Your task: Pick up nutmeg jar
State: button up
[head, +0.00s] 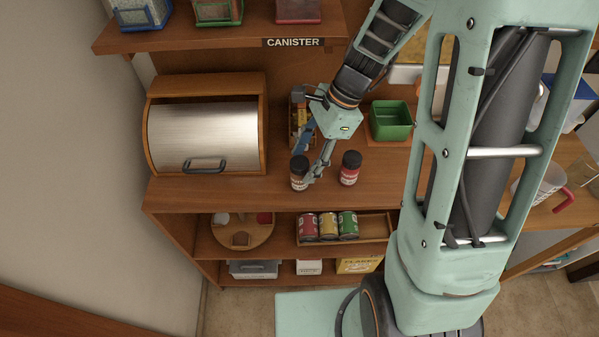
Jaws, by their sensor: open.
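Two small jars with dark lids stand upright on the wooden counter. The left jar (298,174) has a dark and pale label, and the right jar (349,170) has a red and white label. The lettering is too small to read, so I cannot tell which is nutmeg. My gripper (311,178) reaches down from above between the two jars, close to the left jar's right side. Its jaws are open. A finger overlaps the left jar's edge in the picture; I cannot tell whether it touches.
A bread box (205,135) stands left on the counter (240,192). A green container (390,121) is behind right, and a narrow boxed item (298,110) behind my gripper. Several cans (329,226) sit in a tray below. A canister shelf (240,40) overhangs the back.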

jog(key=x, duration=0.4)
jog(key=shift+s+a+f, duration=0.1)
jog(key=shift+s+f, duration=0.15)
jog(key=shift+f, duration=0.05)
jog(key=c, duration=1.3)
